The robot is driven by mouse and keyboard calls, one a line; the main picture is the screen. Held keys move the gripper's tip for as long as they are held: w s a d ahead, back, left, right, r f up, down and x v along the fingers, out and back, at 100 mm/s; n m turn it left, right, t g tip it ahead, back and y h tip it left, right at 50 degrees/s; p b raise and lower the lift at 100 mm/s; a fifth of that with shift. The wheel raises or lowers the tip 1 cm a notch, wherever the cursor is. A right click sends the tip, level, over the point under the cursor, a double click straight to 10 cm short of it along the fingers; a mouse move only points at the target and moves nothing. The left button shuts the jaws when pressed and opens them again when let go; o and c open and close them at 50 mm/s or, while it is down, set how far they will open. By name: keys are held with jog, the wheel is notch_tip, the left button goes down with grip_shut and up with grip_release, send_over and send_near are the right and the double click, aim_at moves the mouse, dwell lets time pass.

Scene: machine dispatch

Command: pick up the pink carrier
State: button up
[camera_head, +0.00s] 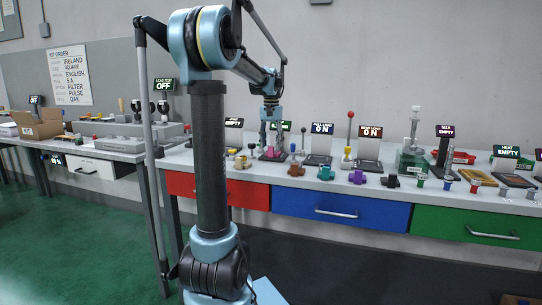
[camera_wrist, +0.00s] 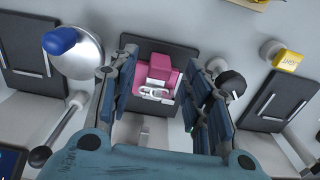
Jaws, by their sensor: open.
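The pink carrier (camera_wrist: 159,74) sits on a dark pad in the wrist view, between the two fingers of my gripper (camera_wrist: 165,85). It is a blocky pink piece with a small pale clip-like part on its near side. The fingers are open, one on each side of it, with a gap showing at least on the right. In the head view the pink carrier (camera_head: 272,154) shows small on the bench, and my gripper (camera_head: 271,138) is pointed down right over it. The fingertips partly hide it there.
A blue-tipped silver dome (camera_wrist: 80,52) stands left of the fingers, and a black knob (camera_wrist: 231,84) stands close on the right. A yellow-capped part (camera_wrist: 287,61) is farther right. Several small coloured carriers, including a purple one (camera_head: 357,177), line the bench's front edge.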

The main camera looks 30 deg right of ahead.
aim_at(273, 150)
jog(key=shift+w+f, duration=0.1)
jog(key=shift+f, duration=1.35)
grip_shut()
jog(key=shift+r, duration=0.1)
